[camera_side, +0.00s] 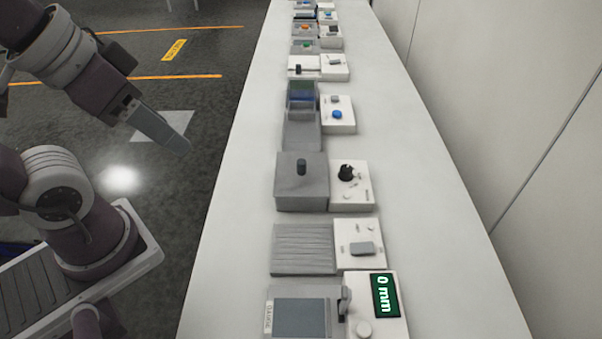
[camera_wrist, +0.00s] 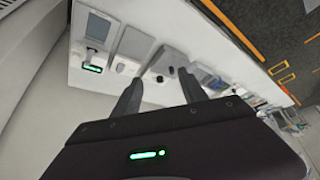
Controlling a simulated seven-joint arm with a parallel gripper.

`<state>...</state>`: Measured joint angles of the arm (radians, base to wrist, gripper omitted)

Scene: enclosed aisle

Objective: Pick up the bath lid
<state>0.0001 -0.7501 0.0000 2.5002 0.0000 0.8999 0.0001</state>
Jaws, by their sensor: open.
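The bath lid (camera_side: 304,185) appears to be the flat grey top with an upright black knob (camera_side: 301,167), on the grey box in the middle of the bench row. In the wrist view, the grey bath box (camera_wrist: 168,57) shows just beyond the fingertips. My gripper (camera_side: 184,146) is in the air to the left of the bench in the side view, above and apart from the lid. Its fingers are spread and empty in the wrist view (camera_wrist: 159,76). One finger hides behind the other in the side view.
A white control box (camera_side: 351,184) with a black dial adjoins the bath on its right. A ribbed grey plate (camera_side: 302,249) and a gauge reading 0 mm (camera_side: 383,295) stand nearer the camera. Several more devices line the bench beyond. The bench's left strip (camera_side: 235,200) is clear; a wall (camera_side: 480,100) bounds the right.

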